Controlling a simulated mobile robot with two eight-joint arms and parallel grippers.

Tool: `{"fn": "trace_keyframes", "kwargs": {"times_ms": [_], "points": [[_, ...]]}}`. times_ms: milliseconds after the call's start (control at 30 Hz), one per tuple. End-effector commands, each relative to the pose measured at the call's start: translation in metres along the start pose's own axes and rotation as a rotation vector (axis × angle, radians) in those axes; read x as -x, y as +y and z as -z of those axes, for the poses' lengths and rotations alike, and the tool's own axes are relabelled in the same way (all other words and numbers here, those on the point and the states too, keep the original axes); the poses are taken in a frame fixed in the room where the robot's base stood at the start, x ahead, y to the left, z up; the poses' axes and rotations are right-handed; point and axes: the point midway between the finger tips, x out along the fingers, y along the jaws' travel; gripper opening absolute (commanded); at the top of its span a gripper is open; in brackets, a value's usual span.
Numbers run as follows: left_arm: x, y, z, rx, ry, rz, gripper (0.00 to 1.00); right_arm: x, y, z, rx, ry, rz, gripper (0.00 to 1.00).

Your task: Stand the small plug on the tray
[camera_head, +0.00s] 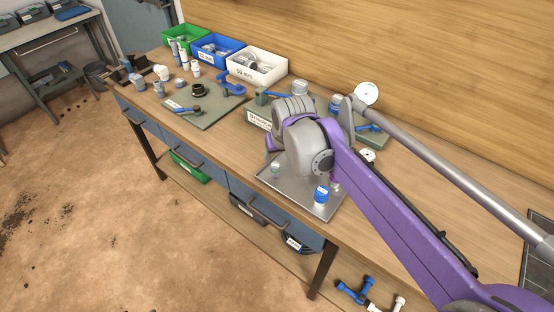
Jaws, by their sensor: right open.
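The metal tray (294,199) lies near the front edge of the bench. My right gripper (270,152) is open, above the left rear of the tray, close to that small piece and partly hidden by my own wrist. I cannot see anything between its fingers. My left gripper is not in view.
Green (184,31), blue (196,56) and white (247,75) bins stand along the wall. A green mat (212,113) with fittings lies left of my arm. Gauges (366,93) and fittings stand behind my arm. The bench front between mat and tray is clear.

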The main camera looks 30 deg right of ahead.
Motion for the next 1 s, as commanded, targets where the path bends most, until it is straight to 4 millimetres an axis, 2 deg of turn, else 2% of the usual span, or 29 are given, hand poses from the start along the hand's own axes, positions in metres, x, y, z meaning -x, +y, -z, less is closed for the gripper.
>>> {"fn": "trace_keyframes", "kwargs": {"times_ms": [33,200,300,367,467,600,733,833,900,1000], "points": [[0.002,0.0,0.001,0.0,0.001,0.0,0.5,0.011,0.0,0.0,0.0,0.0,0.0,0.65],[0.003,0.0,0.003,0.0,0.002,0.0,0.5,0.034,0.0,0.0,0.0,0.0,0.0,0.65],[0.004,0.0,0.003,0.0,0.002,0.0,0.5,0.04,-0.001,-0.003,0.003,0.001,0.001,0.65],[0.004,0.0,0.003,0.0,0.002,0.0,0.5,0.041,-0.005,-0.013,0.014,0.003,0.006,0.65],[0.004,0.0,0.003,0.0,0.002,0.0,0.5,0.036,-0.017,-0.05,0.054,0.013,0.023,0.65],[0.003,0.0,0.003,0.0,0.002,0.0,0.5,0.02,-0.034,-0.124,0.133,0.034,0.055,0.65],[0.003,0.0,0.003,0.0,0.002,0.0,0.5,0.002,-0.042,-0.183,0.193,0.053,0.08,0.65],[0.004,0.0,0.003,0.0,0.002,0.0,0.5,-0.007,-0.045,-0.211,0.222,0.061,0.092,0.65],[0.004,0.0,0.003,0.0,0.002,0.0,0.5,-0.011,-0.045,-0.221,0.231,0.065,0.096,0.65],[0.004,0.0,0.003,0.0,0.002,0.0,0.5,-0.012,-0.045,-0.224,0.235,0.066,0.098,0.65]]}}
